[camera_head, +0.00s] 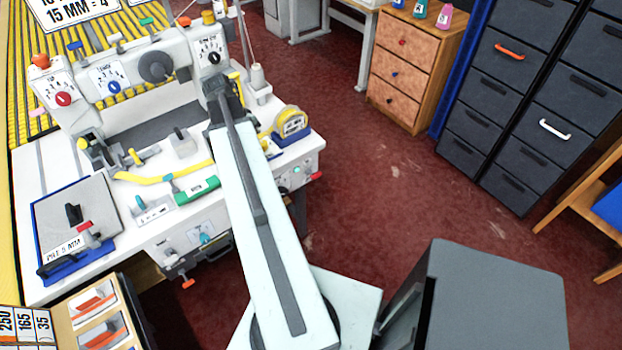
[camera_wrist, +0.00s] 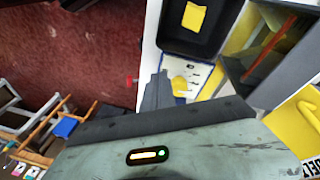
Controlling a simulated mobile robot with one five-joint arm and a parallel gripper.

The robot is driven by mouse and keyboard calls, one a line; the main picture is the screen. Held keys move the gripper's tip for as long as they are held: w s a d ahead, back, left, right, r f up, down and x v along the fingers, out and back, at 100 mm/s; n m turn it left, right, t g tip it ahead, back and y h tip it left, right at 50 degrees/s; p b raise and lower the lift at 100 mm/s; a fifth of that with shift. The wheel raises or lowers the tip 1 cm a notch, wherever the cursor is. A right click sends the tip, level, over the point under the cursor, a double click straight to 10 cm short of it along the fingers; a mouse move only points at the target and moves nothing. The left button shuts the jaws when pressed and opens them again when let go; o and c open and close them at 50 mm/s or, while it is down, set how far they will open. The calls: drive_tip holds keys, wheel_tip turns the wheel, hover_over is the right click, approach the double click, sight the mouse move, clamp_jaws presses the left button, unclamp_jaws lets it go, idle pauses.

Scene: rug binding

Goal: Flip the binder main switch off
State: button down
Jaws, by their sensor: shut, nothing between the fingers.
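The binder (camera_head: 130,60) is a white machine on a white table at the left of the head view, with dials and several levers. No part is clearly labelled as the main switch, so I cannot tell which control it is. The table's front carries a teal knob (camera_head: 205,238) and a small green button (camera_head: 297,170). A red part (camera_head: 316,176) sticks out at the right corner. My gripper (camera_head: 218,92) is by the binder's right end, partly hidden by my arm. In the wrist view my gripper (camera_wrist: 157,93) is shut and empty, beside a rounded yellow part (camera_wrist: 180,85).
A yellow tape roll (camera_head: 291,122) on a blue base stands right of my arm. A green-handled tool (camera_head: 197,190) lies on the table. A wooden drawer unit (camera_head: 405,70) and dark drawers (camera_head: 520,100) stand at the back right. Red floor (camera_head: 400,180) between is clear.

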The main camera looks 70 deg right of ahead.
drive_tip(key=s+d+m, duration=0.1)
drive_tip(key=s+d, duration=0.2)
drive_tip(key=s+d+f+m+b, duration=0.1)
drive_tip(key=s+d+m, duration=0.1)
drive_tip(key=s, duration=0.2)
drive_tip(key=s+d+m+g, duration=0.1)
drive_tip(key=s+d+m, duration=0.1)
drive_tip(key=s+d, duration=0.1)
drive_tip(key=shift+s+d+f, duration=0.3)
drive_tip(key=shift+s+f, duration=0.1)
drive_tip(key=shift+s, duration=0.3)
drive_tip(key=shift+s+r, duration=0.1)
drive_tip(key=shift+s, duration=0.15)
drive_tip(key=b, duration=1.3)
approach(316, 173)
drive_tip(key=x, duration=0.6)
drive_tip(key=shift+w, duration=0.1)
